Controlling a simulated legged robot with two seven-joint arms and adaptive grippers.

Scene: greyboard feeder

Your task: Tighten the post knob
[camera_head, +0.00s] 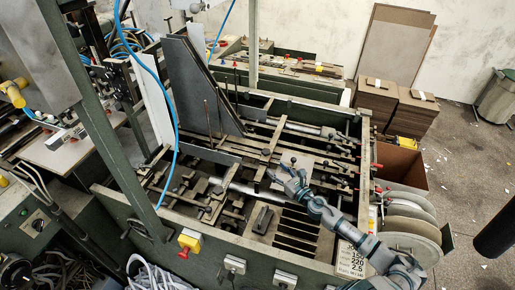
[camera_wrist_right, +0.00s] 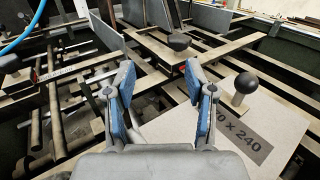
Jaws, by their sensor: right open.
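My right gripper (camera_head: 280,175) reaches over the machine bed from the lower right. In the right wrist view its two blue-padded fingers (camera_wrist_right: 158,88) stand wide apart with nothing between them. A dark, flat-topped knob (camera_wrist_right: 179,42) stands beyond the fingertips, centred on the gap and apart from them. A black ball knob (camera_wrist_right: 245,83) on a short pale post stands to the right of the right finger. I cannot tell from the pictures which of the two is the post knob. My left gripper is not in view.
A pale card (camera_wrist_right: 240,128) printed "70 x 240" lies below the ball knob. Metal bars and rods cross the bed around the gripper. A tall grey plate (camera_head: 190,85) rises at the back left, with a blue hose (camera_head: 170,110) beside it. The machine's green frame (camera_head: 350,120) borders the bed.

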